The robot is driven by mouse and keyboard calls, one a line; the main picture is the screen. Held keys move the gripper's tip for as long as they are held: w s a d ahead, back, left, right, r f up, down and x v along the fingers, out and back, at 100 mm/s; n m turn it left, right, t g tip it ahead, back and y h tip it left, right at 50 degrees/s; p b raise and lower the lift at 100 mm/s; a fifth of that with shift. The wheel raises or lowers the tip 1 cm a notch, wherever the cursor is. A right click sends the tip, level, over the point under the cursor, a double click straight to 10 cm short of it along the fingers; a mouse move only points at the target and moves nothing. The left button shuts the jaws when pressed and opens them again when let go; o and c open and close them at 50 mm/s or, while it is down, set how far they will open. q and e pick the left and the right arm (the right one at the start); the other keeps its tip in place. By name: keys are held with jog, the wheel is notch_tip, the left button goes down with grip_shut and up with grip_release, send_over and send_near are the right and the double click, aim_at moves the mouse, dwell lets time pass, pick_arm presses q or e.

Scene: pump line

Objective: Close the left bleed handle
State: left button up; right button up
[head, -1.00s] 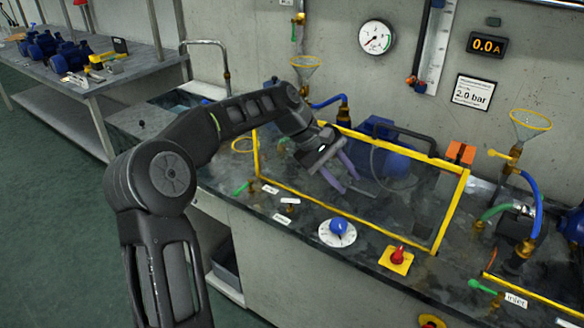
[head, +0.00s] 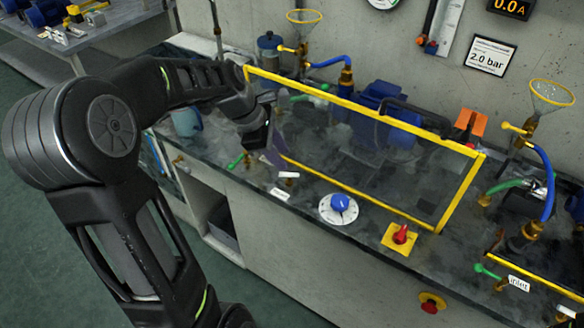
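A small yellow handle (head: 287,49) sits on the brass fitting under the left funnel (head: 304,17), at the back of the bench; I take it to be the left bleed handle, though no readable label confirms this. It points out to the left of the fitting. My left gripper (head: 275,155) is low at the left end of the yellow-framed clear guard (head: 350,105), in front of and below that handle and apart from it. Its purple fingers are partly hidden, so their gap is unclear. My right gripper is not in view.
A green handle (head: 236,162) lies left of my gripper. A blue knob on a white dial (head: 339,207) and a red switch on a yellow plate (head: 400,238) sit along the front edge. Another funnel (head: 552,95) with a yellow handle (head: 514,128) stands at right.

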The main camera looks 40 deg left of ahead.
aim_at(296, 174)
pick_arm(q)
jog(key=x, duration=0.7)
jog(key=shift+w+f, duration=0.1)
jog(key=shift+f, duration=0.25)
grip_shut()
dwell(0.3)
